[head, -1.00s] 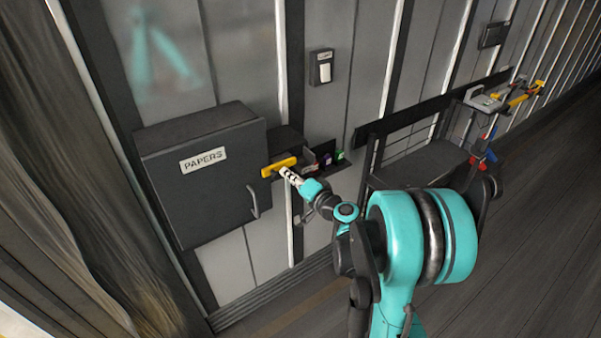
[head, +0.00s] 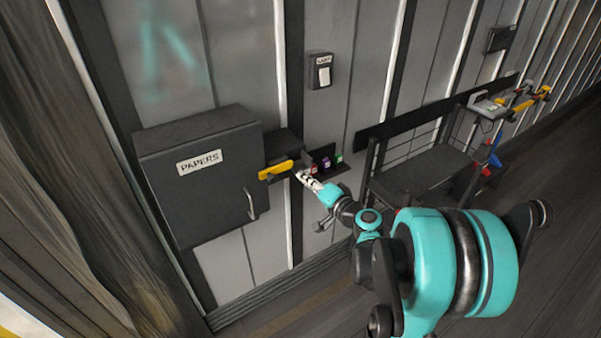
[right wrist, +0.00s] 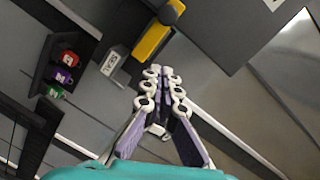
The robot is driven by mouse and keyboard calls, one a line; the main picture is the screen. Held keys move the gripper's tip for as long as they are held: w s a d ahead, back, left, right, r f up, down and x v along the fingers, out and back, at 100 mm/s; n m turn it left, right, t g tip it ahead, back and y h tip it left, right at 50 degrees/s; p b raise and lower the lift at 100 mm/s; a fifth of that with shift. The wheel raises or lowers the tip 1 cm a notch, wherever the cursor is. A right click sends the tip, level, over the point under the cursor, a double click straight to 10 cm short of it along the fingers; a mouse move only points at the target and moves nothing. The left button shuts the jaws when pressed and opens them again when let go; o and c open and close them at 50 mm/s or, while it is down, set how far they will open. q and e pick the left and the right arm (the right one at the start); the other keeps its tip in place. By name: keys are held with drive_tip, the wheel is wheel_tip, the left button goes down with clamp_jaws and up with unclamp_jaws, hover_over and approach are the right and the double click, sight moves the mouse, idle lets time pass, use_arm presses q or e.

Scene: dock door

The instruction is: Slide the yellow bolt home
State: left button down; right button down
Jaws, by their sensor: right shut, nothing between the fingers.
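The yellow bolt (head: 276,170) is a short bar at the right edge of the dark grey PAPERS box (head: 200,190). In the right wrist view the bolt (right wrist: 152,43) lies just beyond my fingertips, with a dark round knob at its far end. My right gripper (head: 299,175) is shut and empty, with its white-jointed fingers pointing at the bolt's right end. In the right wrist view the fingertips (right wrist: 160,73) stand close to the bolt's near end. I cannot tell whether they touch it. My left gripper is out of view.
A small dark shelf (head: 325,175) with red, purple and green items is right of the bolt. A light switch (head: 320,70) is above. A dark cart (head: 420,170) stands further right. A curtain (head: 60,200) hangs at left.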

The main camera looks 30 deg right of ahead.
drive_tip(key=s, duration=0.4)
drive_tip(key=shift+s+d+r, duration=0.25)
drive_tip(key=shift+s+d, duration=0.05)
drive_tip(key=shift+d, duration=0.1)
